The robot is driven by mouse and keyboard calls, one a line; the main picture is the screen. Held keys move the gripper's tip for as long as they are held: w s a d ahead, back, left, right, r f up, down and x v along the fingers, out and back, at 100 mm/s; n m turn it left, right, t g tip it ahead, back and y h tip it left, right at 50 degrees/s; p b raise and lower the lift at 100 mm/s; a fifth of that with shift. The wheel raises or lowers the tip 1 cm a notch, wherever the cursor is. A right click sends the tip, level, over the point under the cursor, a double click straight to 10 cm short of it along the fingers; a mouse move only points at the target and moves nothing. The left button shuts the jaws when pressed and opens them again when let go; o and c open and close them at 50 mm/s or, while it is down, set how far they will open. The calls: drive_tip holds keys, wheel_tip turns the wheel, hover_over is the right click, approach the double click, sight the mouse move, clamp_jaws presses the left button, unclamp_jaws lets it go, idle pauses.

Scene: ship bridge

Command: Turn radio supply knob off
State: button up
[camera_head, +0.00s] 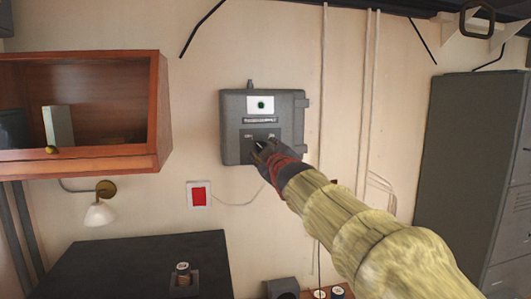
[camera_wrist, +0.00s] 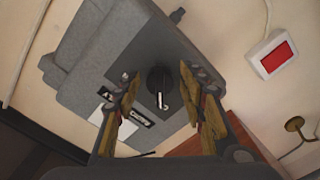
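The radio supply box (camera_head: 232,128) is a grey wall-mounted case with a white label, a dark strip and a black panel, in the middle of the head view. In the wrist view the box (camera_wrist: 85,60) appears rotated. Its black round knob (camera_wrist: 160,80) with a white pointer line sits between my gripper's two fingers. My gripper (camera_wrist: 158,98) is open, one finger on each side of the knob, with gaps showing. In the head view my gripper (camera_head: 262,150) is at the lower part of the box and hides the knob.
A red-and-white wall switch (camera_head: 199,195) is below left of the box. A wooden shelf (camera_head: 160,110) juts out at left, above a wall lamp (camera_head: 100,213). A black table (camera_head: 135,262) stands below, and grey lockers (camera_head: 460,160) at right. Thin pipes run down the wall.

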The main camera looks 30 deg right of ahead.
idle(0.3)
drive_tip(key=v, duration=1.2)
drive_tip(key=s+f+m+g, duration=0.3)
drive_tip(key=s+f+g, duration=0.1)
drive_tip(key=f, duration=0.7)
drive_tip(key=s+f+m+g, duration=0.3)
drive_tip(key=s+f+g, duration=0.15)
drive_tip(key=f, duration=0.65)
drive_tip(key=s+a+f+g+y+b, duration=0.1)
drive_tip(key=s+a+f, duration=0.4)
drive_tip(key=s+f, duration=0.1)
drive_tip(key=s+a+f+g+y+b, duration=0.1)
drive_tip(key=s+a+f+y+b, duration=0.1)
drive_tip(key=s+a+f, duration=0.3)
drive_tip(key=s+a+f+g+y+b, duration=0.1)
drive_tip(key=s+a+f+y, duration=0.1)
drive_tip(key=s+a+f, duration=0.4)
drive_tip(key=shift+s+a+f, duration=0.1)
drive_tip(key=shift+s+f, duration=0.05)
drive_tip(key=shift+f, duration=0.3)
drive_tip(key=shift+s+a+f, duration=0.15)
drive_tip(key=shift+s+f, duration=0.05)
drive_tip(key=shift+f, duration=0.25)
